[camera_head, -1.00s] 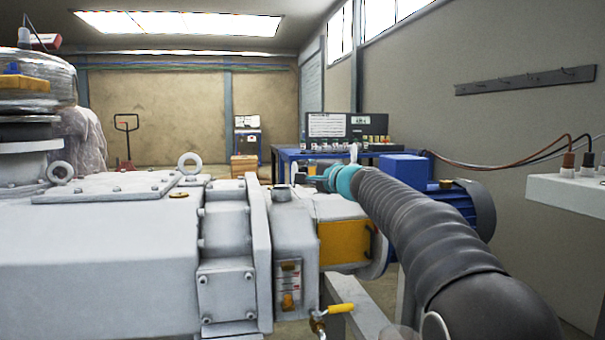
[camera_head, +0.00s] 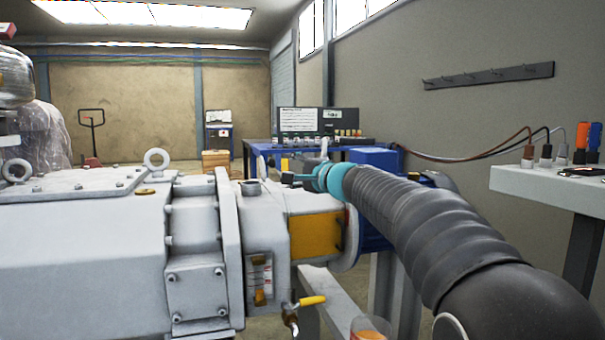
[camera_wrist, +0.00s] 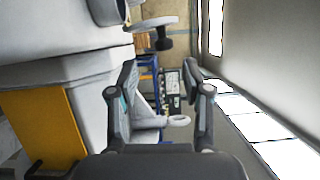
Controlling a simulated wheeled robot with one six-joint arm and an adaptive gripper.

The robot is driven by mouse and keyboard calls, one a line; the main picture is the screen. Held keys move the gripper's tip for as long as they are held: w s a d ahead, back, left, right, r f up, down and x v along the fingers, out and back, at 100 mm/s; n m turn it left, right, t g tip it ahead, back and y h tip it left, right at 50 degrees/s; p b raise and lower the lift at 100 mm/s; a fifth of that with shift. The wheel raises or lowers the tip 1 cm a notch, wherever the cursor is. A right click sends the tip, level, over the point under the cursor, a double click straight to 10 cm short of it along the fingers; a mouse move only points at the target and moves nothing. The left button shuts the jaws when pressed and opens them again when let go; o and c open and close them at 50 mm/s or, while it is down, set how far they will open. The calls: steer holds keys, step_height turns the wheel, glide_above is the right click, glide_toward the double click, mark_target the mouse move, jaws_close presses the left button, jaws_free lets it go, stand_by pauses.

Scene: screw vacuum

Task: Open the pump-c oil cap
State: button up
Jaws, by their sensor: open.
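The grey pump (camera_head: 80,255) fills the left of the head view; no pump-c label is readable. A small dark-topped round cap (camera_head: 250,187) stands on its end housing and looks like the oil cap. A grey cylinder with a dark rim, likely this cap (camera_wrist: 108,10), is cut off at the top edge of the wrist view. My gripper (camera_head: 290,179) is right of the cap in the head view, apart from it and pointing left. In the wrist view my gripper (camera_wrist: 165,85) has its fingers spread, with nothing held between them.
A yellow panel (camera_head: 315,235) and a yellow-handled valve (camera_head: 312,301) are on the pump's near side. A blue motor (camera_head: 375,158) is behind my arm. A white bench (camera_head: 545,190) with cables is at right.

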steer(key=v, duration=0.5)
steer(key=shift+s+d, duration=0.1)
steer(key=shift+s, duration=0.15)
steer(key=s+f+n+g+h+p, duration=0.2)
steer(key=s+f+n+g, duration=0.15)
steer(key=s, duration=0.65)
steer(key=s+f+n+g+h+p, duration=0.1)
steer(key=s+f+n+g+p, duration=0.15)
steer(key=s+f, duration=0.45)
steer(key=s+d+f+n+g+h+p, duration=0.1)
steer(key=s+d+f+h, duration=0.3)
steer(key=s, duration=0.7)
steer(key=s+d+f+n+g+h+p, duration=0.1)
steer(key=s+d+f+n+h+p, duration=0.2)
steer(key=s+d+f, duration=0.5)
steer(key=s+h, duration=0.1)
steer(key=s, duration=0.3)
steer(key=shift+s+d+n+g, duration=0.25)
steer(key=shift+d+n+g, duration=0.05)
steer(key=shift+n+g, duration=0.1)
steer(key=shift+s+d, duration=0.1)
steer(key=shift+c, duration=0.7)
